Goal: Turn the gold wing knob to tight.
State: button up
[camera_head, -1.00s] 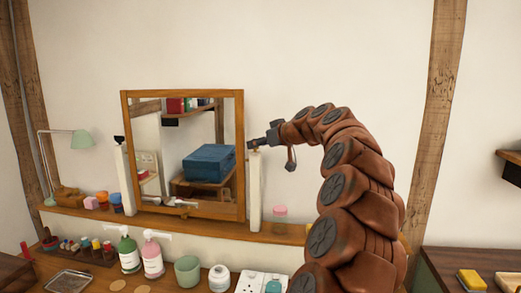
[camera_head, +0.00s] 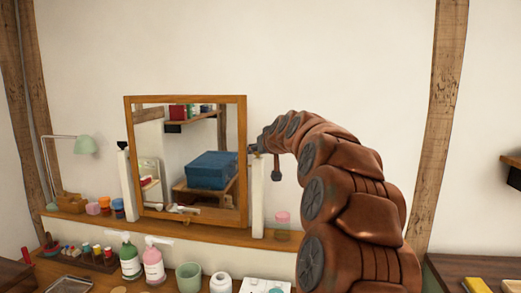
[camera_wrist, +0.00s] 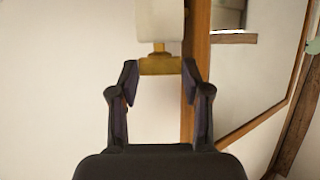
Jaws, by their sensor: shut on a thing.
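The gold wing knob (camera_wrist: 160,65) sits below the end of a white post (camera_wrist: 159,20) in the wrist view, joined by a short gold stem. Its wide bar lies level across the picture. My gripper (camera_wrist: 160,76) has one dark finger at each end of the bar and is shut on it. In the head view my gripper (camera_head: 258,148) is at the top of the white post (camera_head: 257,195) right of the wooden-framed mirror (camera_head: 241,165). The knob is mostly hidden there, and I cannot read any tightness mark.
A second white post (camera_head: 124,185) with a dark knob (camera_head: 122,145) stands left of the mirror. A pink-lidded jar (camera_head: 282,220) is on the shelf near my arm. Pump bottles (camera_head: 153,264) and a green cup (camera_head: 188,276) stand below. The wall above is clear.

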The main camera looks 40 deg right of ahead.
jog(key=o, duration=1.2)
jog(key=shift+c, duration=0.2)
jog(key=v, duration=1.2)
jog(key=shift+a, duration=0.1)
jog(key=shift+c, duration=0.4)
